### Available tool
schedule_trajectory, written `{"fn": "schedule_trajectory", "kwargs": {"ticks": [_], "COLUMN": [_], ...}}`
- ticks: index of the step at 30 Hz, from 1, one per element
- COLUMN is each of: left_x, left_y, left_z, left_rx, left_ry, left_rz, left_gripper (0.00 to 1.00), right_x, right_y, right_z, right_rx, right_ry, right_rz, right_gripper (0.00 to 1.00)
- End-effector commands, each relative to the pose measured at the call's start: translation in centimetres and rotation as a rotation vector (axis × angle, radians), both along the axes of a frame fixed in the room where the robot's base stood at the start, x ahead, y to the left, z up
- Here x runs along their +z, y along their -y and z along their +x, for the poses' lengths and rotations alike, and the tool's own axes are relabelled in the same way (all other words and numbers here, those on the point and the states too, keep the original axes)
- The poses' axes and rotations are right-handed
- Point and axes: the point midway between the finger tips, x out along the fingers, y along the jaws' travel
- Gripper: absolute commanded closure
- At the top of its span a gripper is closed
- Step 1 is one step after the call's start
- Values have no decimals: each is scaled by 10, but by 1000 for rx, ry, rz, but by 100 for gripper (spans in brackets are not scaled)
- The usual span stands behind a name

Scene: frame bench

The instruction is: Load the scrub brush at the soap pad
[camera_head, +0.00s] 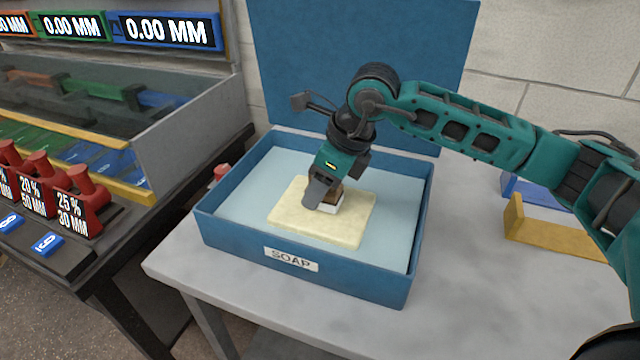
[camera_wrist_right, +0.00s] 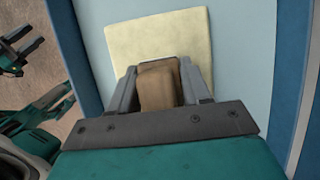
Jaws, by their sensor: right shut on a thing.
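The scrub brush (camera_head: 326,204) has a brown wooden handle and a white lower block. It sits upright on the pale yellow soap pad (camera_head: 354,231), seemingly touching it. The pad lies flat in a blue tray (camera_head: 222,230) labelled SOAP. My right gripper (camera_head: 319,197) points down over the pad, shut on the brush handle. In the right wrist view the brown handle (camera_wrist_right: 157,86) is between both fingers, with the pad (camera_wrist_right: 190,35) beneath; the bristles are hidden there. My left gripper (camera_wrist_right: 38,35) shows at the upper left of that view, its fingers apart and empty.
The tray's raised blue lid (camera_head: 360,60) stands behind it. A yellow bracket (camera_head: 540,232) and a blue one lie on the grey table at right. A bench at left carries red weights (camera_head: 80,205) and millimetre displays (camera_head: 165,31). The table's front right is clear.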

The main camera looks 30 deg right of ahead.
Motion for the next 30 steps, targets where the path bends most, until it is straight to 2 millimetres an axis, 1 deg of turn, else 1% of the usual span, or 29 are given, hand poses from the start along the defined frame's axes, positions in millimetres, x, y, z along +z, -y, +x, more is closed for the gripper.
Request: {"fn": "schedule_trajectory", "kwargs": {"ticks": [1, 3, 21, 30], "left_x": [6, 9, 39, 39], "left_y": [0, 0, 0, 0], "left_z": [0, 0, 0, 0], "left_rx": [0, 0, 0, 0], "left_ry": [0, 0, 1, 1], "left_rz": [0, 0, 0, 0], "left_gripper": [57, 57, 57, 57], "right_x": [9, 15, 63, 64], "right_y": [0, 0, 0, 0], "right_z": [1, 1, 1, 1], "right_rx": [1, 0, 0, 0], "right_ry": [3, 4, 7, 5], "right_rz": [1, 0, 2, 2], "right_gripper": [77, 77, 77, 77]}}
